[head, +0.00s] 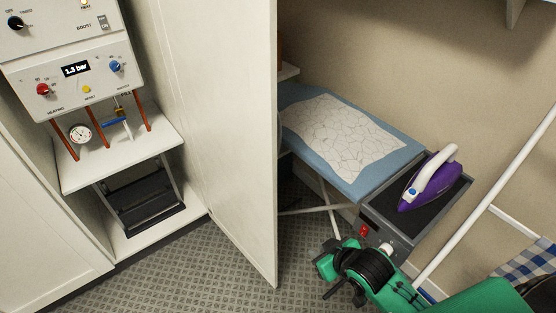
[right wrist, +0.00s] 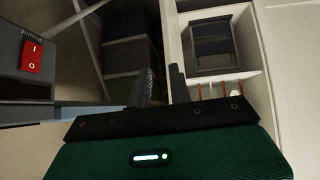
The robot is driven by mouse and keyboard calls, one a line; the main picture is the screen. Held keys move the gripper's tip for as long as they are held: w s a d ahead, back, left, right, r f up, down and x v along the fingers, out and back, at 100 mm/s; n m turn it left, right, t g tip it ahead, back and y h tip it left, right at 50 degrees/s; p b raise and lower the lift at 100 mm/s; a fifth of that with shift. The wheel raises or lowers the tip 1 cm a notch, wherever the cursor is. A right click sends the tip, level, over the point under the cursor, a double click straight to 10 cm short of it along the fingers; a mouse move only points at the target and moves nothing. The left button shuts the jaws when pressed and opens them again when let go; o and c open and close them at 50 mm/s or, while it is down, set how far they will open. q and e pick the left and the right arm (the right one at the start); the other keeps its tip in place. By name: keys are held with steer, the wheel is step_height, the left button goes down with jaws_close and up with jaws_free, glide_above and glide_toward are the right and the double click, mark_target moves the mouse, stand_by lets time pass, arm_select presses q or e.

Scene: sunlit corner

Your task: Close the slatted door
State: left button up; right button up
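The open door (head: 228,130) stands out as a tall, pale panel in the middle of the head view, between the boiler cupboard and the ironing corner. The face I see looks plain; no slats show. The cupboard (head: 70,185) is open to its left. My right gripper (head: 330,287) is low, right of the door's bottom corner and apart from it. In the right wrist view its two dark fingers (right wrist: 163,88) stand a little apart, with nothing seen held between them. My left gripper is in neither view.
A boiler (head: 75,65) with pipes sits above a white shelf, with a dark step stool (head: 143,200) below. An ironing board (head: 370,180) with a purple iron (head: 435,183) on a grey stand is close behind my right arm. The tiled floor (head: 195,265) before the cupboard is clear.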

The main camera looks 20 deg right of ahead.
steer(key=w+d+r+n+t+y, duration=0.2)
steer(key=w+r+t+y, duration=0.15)
steer(key=w+r, duration=0.5)
steer(key=w+d+r+n+t+y, duration=0.2)
steer(key=w+r+y, duration=0.3)
steer(key=r, duration=0.7)
steer(key=shift+r+p+x, duration=0.15)
steer(key=shift+p+x, duration=0.65)
steer(key=shift+x, duration=2.55)
steer(key=shift+r+p+x, duration=0.15)
steer(key=shift+p+x, duration=0.65)
steer(key=shift+x, duration=2.6)
steer(key=shift+w+d, duration=0.1)
steer(key=shift+d, duration=0.05)
steer(key=shift+c, duration=0.2)
jaws_close()
